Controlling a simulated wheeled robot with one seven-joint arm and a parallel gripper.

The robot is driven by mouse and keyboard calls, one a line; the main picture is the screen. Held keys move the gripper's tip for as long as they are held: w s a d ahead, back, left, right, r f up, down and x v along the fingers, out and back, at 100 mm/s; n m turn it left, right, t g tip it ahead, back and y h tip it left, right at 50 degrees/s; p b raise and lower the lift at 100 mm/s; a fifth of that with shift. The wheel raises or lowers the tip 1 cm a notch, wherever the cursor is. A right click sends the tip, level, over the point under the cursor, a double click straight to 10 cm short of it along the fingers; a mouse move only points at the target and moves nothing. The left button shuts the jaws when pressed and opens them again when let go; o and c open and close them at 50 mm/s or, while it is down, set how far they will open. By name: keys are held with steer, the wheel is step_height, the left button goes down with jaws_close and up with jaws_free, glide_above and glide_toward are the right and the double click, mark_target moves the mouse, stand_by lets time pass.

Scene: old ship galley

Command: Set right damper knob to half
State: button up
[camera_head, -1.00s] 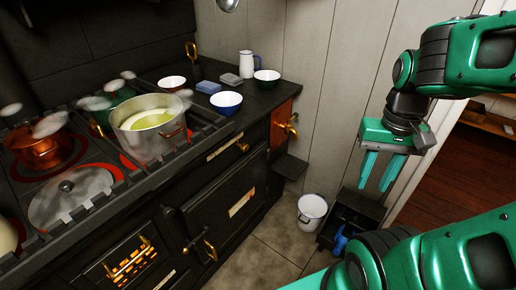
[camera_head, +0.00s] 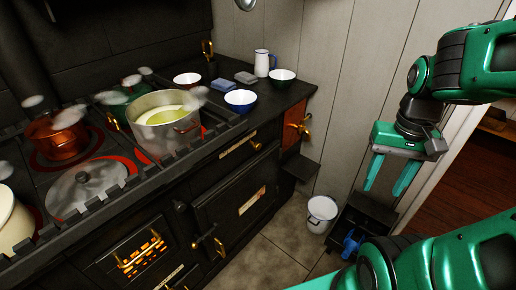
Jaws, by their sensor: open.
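A small brass knob (camera_head: 256,145) sits on the upper front of the black stove (camera_head: 228,172), at its right end beside a pale label plate (camera_head: 238,145). It looks like the right damper knob, but its marks are too small to read and I cannot tell its setting. My green gripper (camera_head: 383,191) is open and empty, with its fingers pointing down. It is in the air to the right of the stove, well apart from the knob.
A steaming pot (camera_head: 165,122), a copper pot (camera_head: 58,138) and a lid (camera_head: 86,187) are on the stovetop. A brass tap (camera_head: 303,128) juts from the stove's right end. A white bucket (camera_head: 320,213) stands on the floor. Open floor lies before the stove.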

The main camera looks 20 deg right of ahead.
mark_target(259, 147)
steer(key=w+a+f+m+t+y, duration=0.25)
steer(key=w+a+f+y, duration=0.25)
steer(key=w+a+f, duration=0.45)
steer(key=w+a+f+m+t+y, duration=0.1)
steer(key=w+a+f+m+y, duration=0.4)
steer(key=w+f, duration=0.7)
steer(key=w+d+r+m+t, duration=0.2)
steer(key=w+d+m+t, duration=0.1)
steer(key=w+m+t, duration=1.15)
steer(key=w+a+g, duration=0.1)
steer(key=w+a, duration=0.3)
steer(key=w, duration=0.1)
steer(key=w+a+m+g, duration=0.1)
steer(key=w+a, duration=0.1)
steer(key=shift+w+f+g+h, duration=0.15)
steer(key=shift+w+g+h, duration=0.15)
steer(key=shift+w, duration=0.1)
